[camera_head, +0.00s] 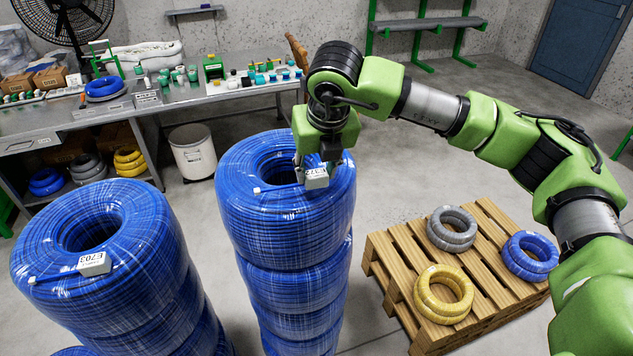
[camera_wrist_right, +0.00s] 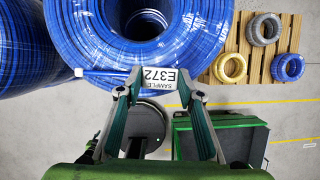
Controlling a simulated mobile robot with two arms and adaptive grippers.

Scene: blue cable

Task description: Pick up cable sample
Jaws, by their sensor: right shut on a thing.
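The cable sample is a small pale block labelled E372 (camera_head: 316,178), on the top of the middle stack of blue cable coils (camera_head: 290,235). My right gripper (camera_head: 316,165) reaches down over the front right of that stack's top, with its fingers at the sample. In the right wrist view, my right gripper (camera_wrist_right: 158,92) has its two fingers on either side of the sample (camera_wrist_right: 158,77), shut on it. The blue coil lies just behind the sample there; whether the sample touches it I cannot tell. My left gripper is not in view.
Another blue coil stack (camera_head: 120,255) with sample E703 (camera_head: 94,264) stands at the left. A wooden pallet (camera_head: 385,262) at the right bears grey, yellow and blue coils. A workbench (camera_head: 230,92) stands behind, with a white bin (camera_head: 193,152) by it. Floor is free between stack and pallet.

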